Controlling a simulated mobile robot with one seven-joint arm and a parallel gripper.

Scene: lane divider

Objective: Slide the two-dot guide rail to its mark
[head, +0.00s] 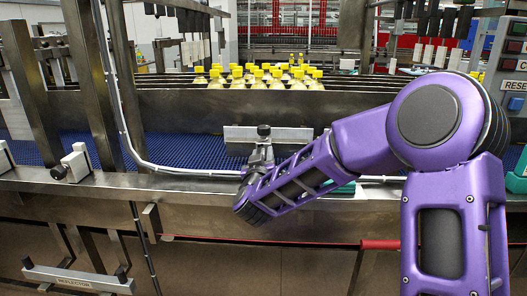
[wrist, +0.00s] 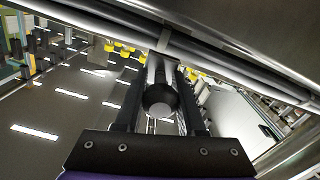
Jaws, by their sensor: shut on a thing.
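A metal bracket plate (head: 240,134) with a black knob (head: 264,130) stands at the middle of the conveyor's near side. I cannot make out dots or a target mark, so I cannot tell for sure which rail is the two-dot one. My gripper (head: 262,154) reaches up to this bracket from the front. In the wrist view my gripper (wrist: 160,78) has its two dark fingers on either side of a round black knob (wrist: 160,100) on a rod, shut on it. The contact is partly hidden in the head view.
Long metal guide rails (head: 150,104) run across the blue belt (head: 200,148). Yellow-capped bottles (head: 255,82) stand behind them. Another clamp (head: 74,163) with a black knob sits at left. A steel upright (head: 90,80), a pale cable and a reflector bar (head: 78,278) are nearby.

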